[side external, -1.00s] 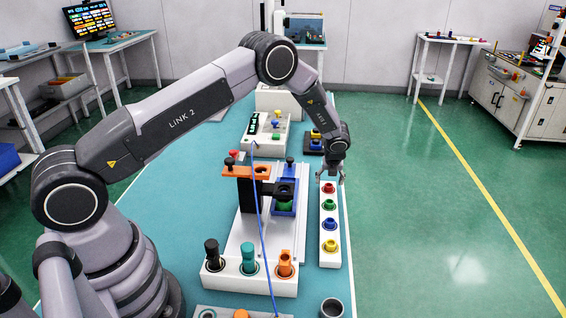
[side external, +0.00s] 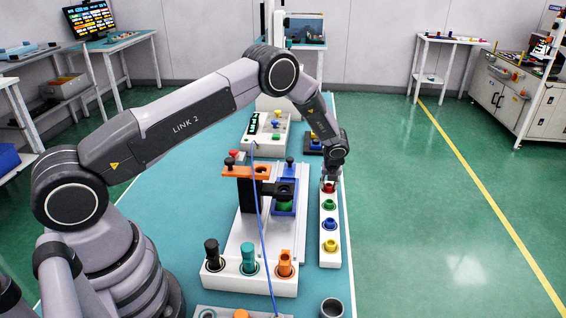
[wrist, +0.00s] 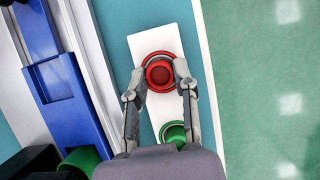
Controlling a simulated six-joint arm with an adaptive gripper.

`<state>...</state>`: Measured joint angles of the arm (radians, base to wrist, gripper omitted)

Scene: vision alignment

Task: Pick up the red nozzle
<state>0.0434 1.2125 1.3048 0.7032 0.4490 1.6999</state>
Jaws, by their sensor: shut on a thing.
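The red nozzle (wrist: 159,74) sits in the top place of a white rack in the wrist view, with a finger on each side of it. It also shows at the far end of the rack in the side view (side external: 329,188). My gripper (wrist: 160,80) is shut on the red nozzle, which appears still seated in its ring. The white rack (side external: 330,259) stands at the right edge of the teal table and also holds green (side external: 329,205), blue (side external: 330,224) and yellow (side external: 330,245) nozzles. The lower part of the red nozzle is hidden.
Left of the rack stands a white fixture (side external: 245,288) with an orange-topped black clamp (side external: 250,172) and a blue holder (side external: 284,210). A blue cable (side external: 262,230) crosses it. A grey cup (side external: 332,307) is at the front. Green floor lies open to the right.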

